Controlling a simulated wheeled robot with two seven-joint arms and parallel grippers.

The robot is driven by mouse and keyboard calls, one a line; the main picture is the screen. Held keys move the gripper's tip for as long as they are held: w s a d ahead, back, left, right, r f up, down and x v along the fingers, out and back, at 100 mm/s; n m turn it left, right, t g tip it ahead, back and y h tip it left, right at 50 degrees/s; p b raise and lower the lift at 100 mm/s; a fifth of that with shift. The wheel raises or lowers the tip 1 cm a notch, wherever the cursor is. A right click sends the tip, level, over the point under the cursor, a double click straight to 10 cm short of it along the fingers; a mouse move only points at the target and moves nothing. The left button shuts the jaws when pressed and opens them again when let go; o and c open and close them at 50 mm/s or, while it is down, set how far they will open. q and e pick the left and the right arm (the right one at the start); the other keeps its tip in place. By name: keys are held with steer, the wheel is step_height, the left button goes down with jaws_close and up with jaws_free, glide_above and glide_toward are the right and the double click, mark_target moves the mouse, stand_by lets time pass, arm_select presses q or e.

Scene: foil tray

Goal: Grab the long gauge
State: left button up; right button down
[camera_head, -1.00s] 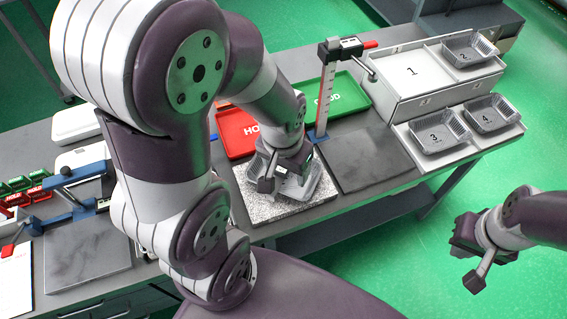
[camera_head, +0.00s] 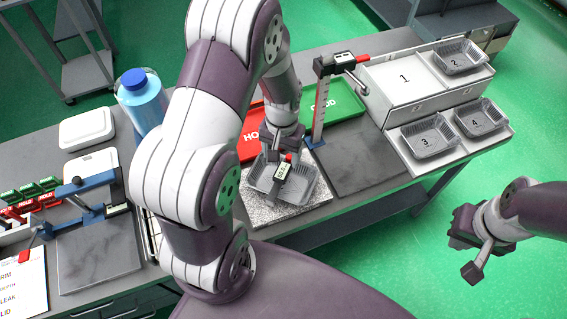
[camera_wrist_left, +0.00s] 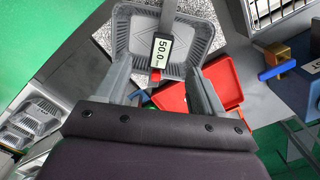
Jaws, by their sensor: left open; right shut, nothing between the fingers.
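A gauge with a 50.0 display (camera_wrist_left: 163,50), a grey bar and a red end lies over the foil tray (camera_wrist_left: 128,28) in the left wrist view. In the head view its display (camera_head: 283,171) shows at the foil tray (camera_head: 303,190) on the speckled slab. My left gripper (camera_wrist_left: 157,76) is open, its fingers on either side of the gauge; contact cannot be told. It is also in the head view (camera_head: 282,150), pointing down above the tray. My right gripper (camera_head: 467,228) is shut and empty, off the table at right.
An upright gauge (camera_head: 319,105) stands behind the foil tray. Red (camera_head: 250,148) and green (camera_head: 343,104) trays, a blue bottle (camera_head: 141,100) and numbered trays (camera_head: 430,135) are around. The dark slab (camera_head: 362,158) is bare.

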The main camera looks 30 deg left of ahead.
mark_target(282, 171)
arm_select(q)
steer(key=f+p, duration=0.1)
steer(key=f, duration=0.3)
steer(key=w+f+p, duration=0.1)
steer(key=f, duration=0.3)
steer(key=f+p, duration=0.2)
steer(key=f, duration=0.2)
steer(key=shift+w+a, duration=0.15)
steer(key=shift+a, duration=0.15)
steer(key=shift+f, duration=0.35)
steer(key=c, duration=1.2)
steer(key=shift+r, duration=0.1)
steer(key=shift+c, duration=0.2)
